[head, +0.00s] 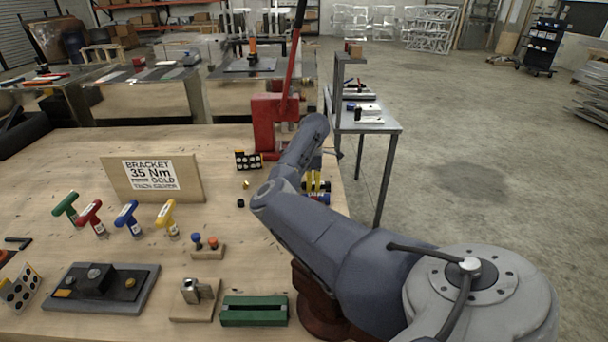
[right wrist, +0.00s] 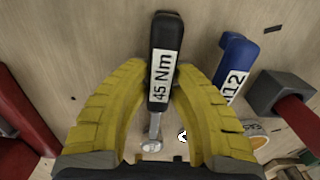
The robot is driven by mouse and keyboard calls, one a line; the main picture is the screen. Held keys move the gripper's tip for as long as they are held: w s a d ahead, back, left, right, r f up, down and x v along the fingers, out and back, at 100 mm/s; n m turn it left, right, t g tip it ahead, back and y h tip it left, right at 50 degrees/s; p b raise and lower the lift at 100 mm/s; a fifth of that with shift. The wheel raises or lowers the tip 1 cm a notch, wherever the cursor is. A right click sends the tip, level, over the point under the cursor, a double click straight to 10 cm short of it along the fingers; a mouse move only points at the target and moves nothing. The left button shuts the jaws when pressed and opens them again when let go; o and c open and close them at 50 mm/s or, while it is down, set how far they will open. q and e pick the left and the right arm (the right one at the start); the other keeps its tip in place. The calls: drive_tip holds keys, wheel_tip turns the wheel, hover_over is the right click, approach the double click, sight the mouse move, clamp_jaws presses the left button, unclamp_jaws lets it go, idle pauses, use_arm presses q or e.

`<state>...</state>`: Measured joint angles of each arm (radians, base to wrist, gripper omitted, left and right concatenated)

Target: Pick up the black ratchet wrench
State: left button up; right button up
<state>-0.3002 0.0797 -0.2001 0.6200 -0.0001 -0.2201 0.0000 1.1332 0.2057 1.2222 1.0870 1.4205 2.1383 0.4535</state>
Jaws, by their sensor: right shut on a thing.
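The black ratchet wrench (right wrist: 164,60) has a black handle with a white "45 Nm" label and a metal head at its lower end in the right wrist view. My right gripper (right wrist: 160,85) has its two yellow fingers closed on either side of the handle. In the head view the right gripper (head: 316,168) is at the right edge of the wooden table, partly hidden by my arm. I cannot make out the wrench clearly there. My left gripper is not in view.
A blue-handled tool (right wrist: 233,65) labelled "12" stands close beside the wrench. A red press (head: 268,125) stands behind my right gripper. A bracket sign (head: 185,195), several coloured T-handle tools, a green block (head: 254,311) and fixtures occupy the table's left and front.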

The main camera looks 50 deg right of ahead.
clamp_jaws()
drive_tip(key=shift+r, duration=0.15)
drive_tip(key=shift+r, duration=0.3)
wheel_tip(320, 180, up, 19)
idle(0.3)
drive_tip(key=shift+r, duration=0.1)
idle(0.6)
